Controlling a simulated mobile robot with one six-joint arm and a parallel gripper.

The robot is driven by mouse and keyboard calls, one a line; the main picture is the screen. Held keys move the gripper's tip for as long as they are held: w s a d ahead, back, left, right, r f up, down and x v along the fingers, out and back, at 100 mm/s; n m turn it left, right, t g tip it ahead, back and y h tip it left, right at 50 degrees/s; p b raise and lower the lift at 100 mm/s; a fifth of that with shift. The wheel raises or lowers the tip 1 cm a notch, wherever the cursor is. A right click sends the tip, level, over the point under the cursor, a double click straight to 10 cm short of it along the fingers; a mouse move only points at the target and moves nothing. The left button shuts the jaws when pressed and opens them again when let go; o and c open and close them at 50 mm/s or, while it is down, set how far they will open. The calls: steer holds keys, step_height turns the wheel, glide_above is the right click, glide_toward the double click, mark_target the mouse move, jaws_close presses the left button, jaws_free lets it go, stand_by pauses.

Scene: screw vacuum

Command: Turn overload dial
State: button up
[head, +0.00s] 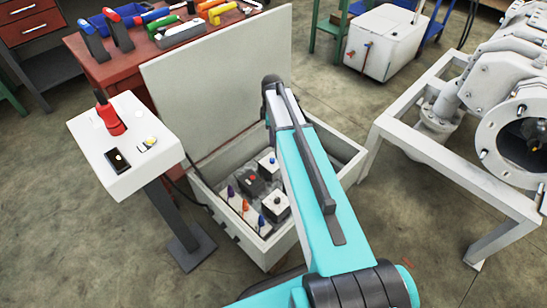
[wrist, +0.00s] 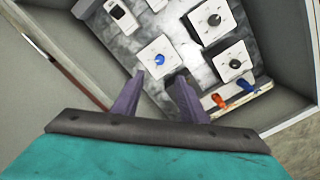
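An open grey control box (head: 346,163) holds several square white units with dials. In the wrist view, one white unit has a blue knob (wrist: 159,58), and two others have a black knob (wrist: 214,20) and a black knob (wrist: 235,63). I cannot read any label, so I cannot tell which is the overload dial. My gripper (wrist: 160,90) has its two purple fingers apart with nothing between them. It is over the box, just short of the blue-knob unit in the picture; whether it touches is unclear. In the head view my arm hides the gripper.
The raised box lid (head: 205,75) stands behind the box. Coloured levers, one orange (wrist: 218,100), line one box edge. A white pedestal (head: 125,165) with a red-handled tool stands left. A red workbench (head: 85,62) is behind; a white machine frame (head: 440,170) stands right.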

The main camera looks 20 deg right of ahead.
mark_target(273, 159)
steer(key=shift+d+f, duration=0.1)
step_height(273, 159, down, 14)
steer(key=shift+r+b, duration=0.15)
steer(key=shift+b, duration=0.7)
steer(key=shift+c, duration=0.4)
jaws_close()
